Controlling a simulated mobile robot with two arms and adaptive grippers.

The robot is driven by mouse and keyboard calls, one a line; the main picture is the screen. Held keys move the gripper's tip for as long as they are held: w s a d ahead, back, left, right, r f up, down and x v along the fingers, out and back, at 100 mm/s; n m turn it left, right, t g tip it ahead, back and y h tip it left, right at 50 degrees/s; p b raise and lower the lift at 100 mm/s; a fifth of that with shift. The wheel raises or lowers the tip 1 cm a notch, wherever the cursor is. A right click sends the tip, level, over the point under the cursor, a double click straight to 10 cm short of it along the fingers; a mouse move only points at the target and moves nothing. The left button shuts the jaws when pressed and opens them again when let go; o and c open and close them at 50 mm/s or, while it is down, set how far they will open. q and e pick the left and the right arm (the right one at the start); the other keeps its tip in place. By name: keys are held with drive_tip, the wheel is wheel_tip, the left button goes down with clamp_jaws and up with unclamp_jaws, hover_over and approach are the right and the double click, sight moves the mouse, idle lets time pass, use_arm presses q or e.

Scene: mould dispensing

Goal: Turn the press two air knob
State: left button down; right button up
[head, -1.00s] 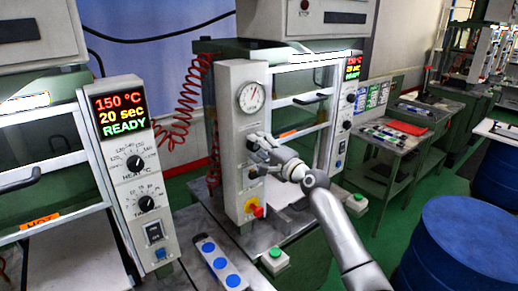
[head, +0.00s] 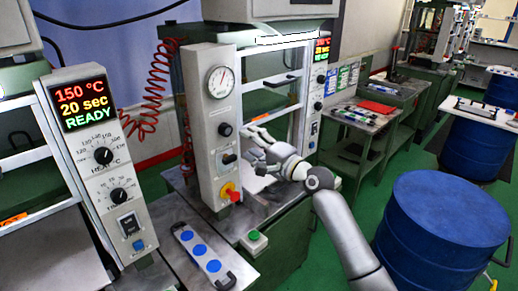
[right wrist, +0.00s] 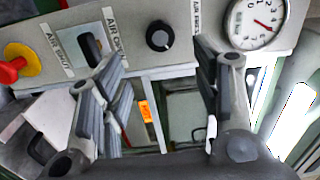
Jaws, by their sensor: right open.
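Press two's control column (head: 203,110) stands mid-frame in the head view. It carries a round gauge (head: 219,80), a black air knob (head: 225,130) below it, and a dark switch (head: 228,158) lower down. My right gripper (head: 250,146) is open and empty, just right of the knob and switch, its fingers spread. In the right wrist view the black knob (right wrist: 158,36) shows between the open fingers (right wrist: 162,58), beyond their tips and apart from them. Labels starting with AIR flank it and the switch (right wrist: 90,45). My left gripper is not in view.
A red knob on a yellow base (head: 232,194) sits low on the column. Press one's panel (head: 92,150) stands left. Blue drums (head: 440,235) stand right.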

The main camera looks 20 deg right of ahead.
drive_tip(key=shift+v, duration=1.5)
drive_tip(key=s+f+n+g+h, duration=0.1)
drive_tip(key=f, duration=1.1)
drive_tip(key=s+d+f+g+h+b, duration=0.1)
drive_tip(key=s+f+g+h, duration=0.1)
drive_tip(key=f, duration=1)
drive_tip(key=s+d+f+n+g+h+b, duration=0.1)
drive_tip(key=s+f+g, duration=0.1)
drive_tip(key=f, duration=1)
drive_tip(key=shift+d+f+n+h, duration=0.15)
drive_tip(key=shift+f+n+h, duration=0.1)
drive_tip(key=shift+n+h, duration=0.05)
drive_tip(key=s+a+f+n+g+h+b, duration=0.25)
drive_tip(key=s+f+n+g, duration=0.45)
drive_tip(key=s+f, duration=2.35)
drive_tip(key=s+a+f+n+g, duration=0.1)
drive_tip(key=s+f+n, duration=0.1)
drive_tip(key=s, duration=0.5)
drive_tip(key=s+a+f+n+g, duration=0.1)
drive_tip(key=s+f, duration=0.3)
drive_tip(key=s, duration=0.4)
drive_tip(key=s+a+f+n+g, duration=0.1)
drive_tip(key=s+f+n+g, duration=0.1)
drive_tip(key=s, duration=0.6)
drive_tip(key=shift+a+f+n+b, duration=0.35)
drive_tip(key=shift+f+n, duration=0.25)
drive_tip(key=shift+f, duration=0.2)
